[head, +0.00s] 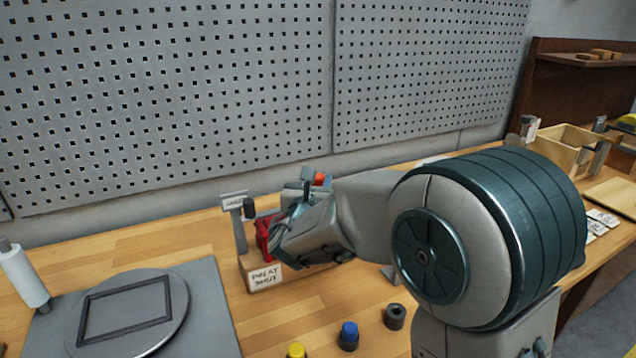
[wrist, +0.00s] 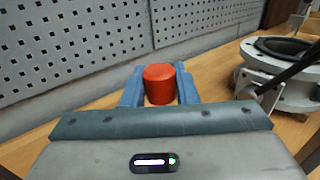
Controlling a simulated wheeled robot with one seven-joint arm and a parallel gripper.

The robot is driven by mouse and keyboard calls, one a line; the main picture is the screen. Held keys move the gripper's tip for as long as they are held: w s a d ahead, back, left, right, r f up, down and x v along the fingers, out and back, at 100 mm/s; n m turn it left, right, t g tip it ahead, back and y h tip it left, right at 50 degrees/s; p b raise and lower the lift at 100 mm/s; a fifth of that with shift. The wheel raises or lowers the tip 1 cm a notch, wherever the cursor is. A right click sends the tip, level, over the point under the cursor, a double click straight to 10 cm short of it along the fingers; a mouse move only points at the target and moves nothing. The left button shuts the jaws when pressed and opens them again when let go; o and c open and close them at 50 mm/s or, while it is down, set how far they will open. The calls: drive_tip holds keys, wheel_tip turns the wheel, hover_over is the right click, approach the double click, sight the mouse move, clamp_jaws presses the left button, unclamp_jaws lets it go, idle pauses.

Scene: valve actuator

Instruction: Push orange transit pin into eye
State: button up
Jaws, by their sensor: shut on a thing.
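An orange-red cylinder (wrist: 159,84), which looks like the head of the transit pin, sits between the two blue-grey fingers of my gripper (wrist: 160,90) in the wrist view. The fingers are shut on its sides. In the head view a small orange patch (head: 319,179) shows at my gripper (head: 312,180), above the bench near the pegboard. The pin's shaft is hidden. A round grey flanged body with a dark ring (wrist: 270,65) and a dark rod stands to the right in the wrist view. I cannot make out the eye.
A labelled wooden box (head: 262,278) with a red item (head: 263,237) stands beside my gripper. A grey mat (head: 210,290) bears a round plate with a black square frame (head: 125,308). Yellow (head: 296,350), blue (head: 348,335) and black (head: 394,316) pieces stand in front. A wooden tray (head: 565,143) is at right.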

drive_tip(key=shift+f+b, duration=1.3)
drive_tip(key=shift+b, duration=0.05)
drive_tip(key=o, duration=1.1)
drive_tip(key=shift+s, duration=0.1)
drive_tip(key=b+v, duration=0.1)
drive_tip(key=v, duration=1.2)
drive_tip(key=shift+s+a, duration=0.15)
drive_tip(key=shift+s, duration=0.15)
drive_tip(key=shift+r, duration=0.1)
